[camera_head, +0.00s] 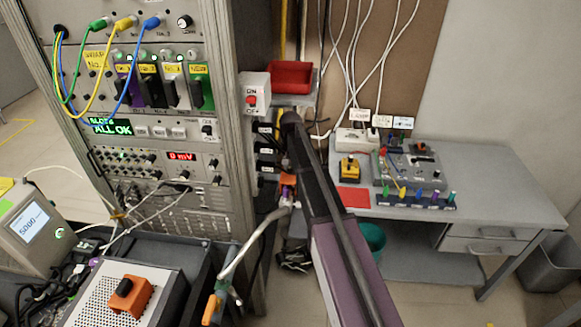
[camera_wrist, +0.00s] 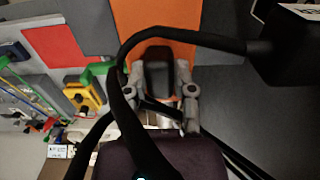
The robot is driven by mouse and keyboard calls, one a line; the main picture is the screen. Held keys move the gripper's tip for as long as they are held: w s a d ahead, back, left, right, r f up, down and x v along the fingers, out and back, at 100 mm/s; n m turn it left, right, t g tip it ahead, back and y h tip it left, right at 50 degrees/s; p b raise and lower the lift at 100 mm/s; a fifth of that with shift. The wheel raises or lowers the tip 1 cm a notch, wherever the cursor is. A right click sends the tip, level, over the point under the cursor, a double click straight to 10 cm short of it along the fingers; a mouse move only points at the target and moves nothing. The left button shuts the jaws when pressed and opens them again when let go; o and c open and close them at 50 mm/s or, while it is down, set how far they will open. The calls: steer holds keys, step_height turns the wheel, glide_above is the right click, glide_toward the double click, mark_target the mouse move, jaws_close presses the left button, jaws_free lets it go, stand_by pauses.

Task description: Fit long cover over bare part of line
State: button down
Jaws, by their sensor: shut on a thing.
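In the wrist view, my gripper (camera_wrist: 160,82) has its two grey fingers closed on the dark grip of an orange piece (camera_wrist: 183,25). This looks like the long cover, but its full length does not show. In the head view a small orange patch (camera_head: 288,180) beside my arm is probably the same piece; my arm hides my fingers. A thick grey line (camera_head: 250,243) rises from the lower middle toward that patch. I cannot make out its bare part or whether the piece touches it.
An orange piece with a black knob (camera_head: 134,296) sits on a perforated box at lower left. The instrument rack (camera_head: 240,150) stands left of my arm. At right is a grey bench (camera_head: 500,200) with a red mat (camera_head: 354,197) and a yellow box (camera_head: 350,170).

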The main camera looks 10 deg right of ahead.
steer(key=shift+f, duration=0.35)
steer(key=shift+c, duration=1.8)
jaws_free()
steer(key=shift+r, duration=0.15)
step_height(320, 180, up, 10)
steer(key=p, duration=1)
steer(key=shift+r, duration=0.2)
steer(key=s+f+n+b, duration=0.1)
steer(key=s+f+b, duration=0.2)
steer(key=s, duration=1.1)
steer(key=s+f+n+b, duration=0.2)
steer(key=s+f+b, duration=0.1)
steer(key=s, duration=1.2)
steer(key=shift+a+f+n, duration=0.25)
steer(key=shift+a+n, duration=0.05)
steer(key=shift+a, duration=0.15)
